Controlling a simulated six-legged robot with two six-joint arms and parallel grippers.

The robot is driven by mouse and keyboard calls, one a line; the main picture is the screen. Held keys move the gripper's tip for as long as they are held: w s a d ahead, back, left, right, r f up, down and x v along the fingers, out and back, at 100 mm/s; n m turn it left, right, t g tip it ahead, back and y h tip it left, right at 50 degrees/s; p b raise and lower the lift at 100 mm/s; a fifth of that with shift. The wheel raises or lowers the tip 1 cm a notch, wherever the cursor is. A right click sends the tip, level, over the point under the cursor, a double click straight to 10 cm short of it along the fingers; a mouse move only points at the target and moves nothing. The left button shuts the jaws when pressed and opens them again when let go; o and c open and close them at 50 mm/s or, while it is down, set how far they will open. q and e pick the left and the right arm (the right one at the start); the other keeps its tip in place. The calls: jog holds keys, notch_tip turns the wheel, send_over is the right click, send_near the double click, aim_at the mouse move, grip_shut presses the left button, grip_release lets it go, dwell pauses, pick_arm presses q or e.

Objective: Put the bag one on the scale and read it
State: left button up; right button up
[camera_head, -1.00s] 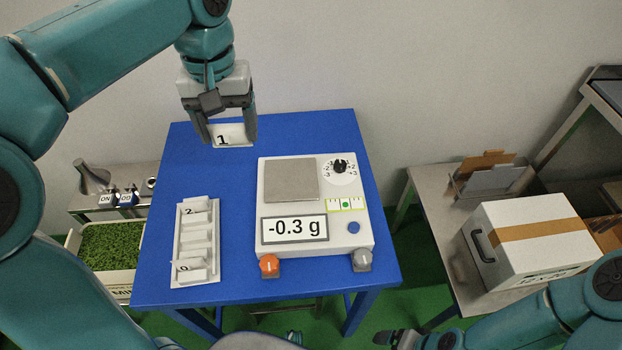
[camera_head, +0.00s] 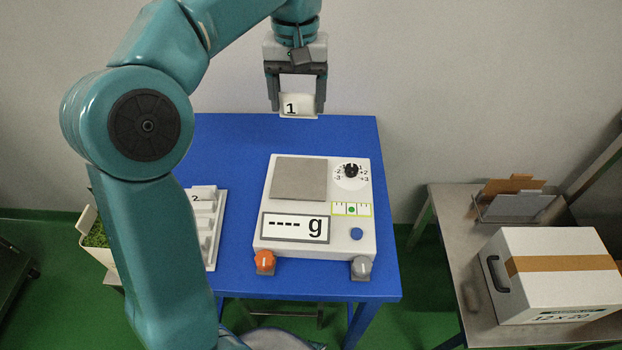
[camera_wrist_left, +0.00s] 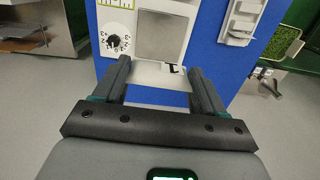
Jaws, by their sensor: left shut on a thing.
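Bag one (camera_head: 299,104), a white packet marked 1, is held between the fingers of my left gripper (camera_head: 297,108). It is in the air beyond the scale's back edge, near the table's far edge. In the left wrist view the bag (camera_wrist_left: 152,76) spans the gap between the fingers. The white scale (camera_head: 338,225) has a bare grey pan (camera_head: 299,180), which also shows in the left wrist view (camera_wrist_left: 162,36). Its display (camera_head: 295,227) reads "---- g". My right gripper is out of view.
A white rack (camera_head: 218,226) with a bag marked 2 (camera_head: 203,193) stands left of the scale, partly hidden by my left arm. An orange button (camera_head: 264,260) and a grey one (camera_head: 361,267) are at the scale's front. A white carton (camera_head: 552,275) stands on the right-hand table.

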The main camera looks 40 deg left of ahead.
pick_arm(q)
jog(key=f+b, duration=0.1)
jog(key=f, duration=0.5)
jog(key=f+b, duration=0.1)
jog(key=f, duration=0.6)
jog(key=f+b, duration=0.1)
jog(key=f, duration=0.6)
jog(key=shift+s+a+f+b, duration=0.15)
jog(key=shift+a+b, duration=0.2)
jog(key=shift+b, duration=0.05)
jog(key=shift+f, duration=0.15)
jog(key=o, duration=1)
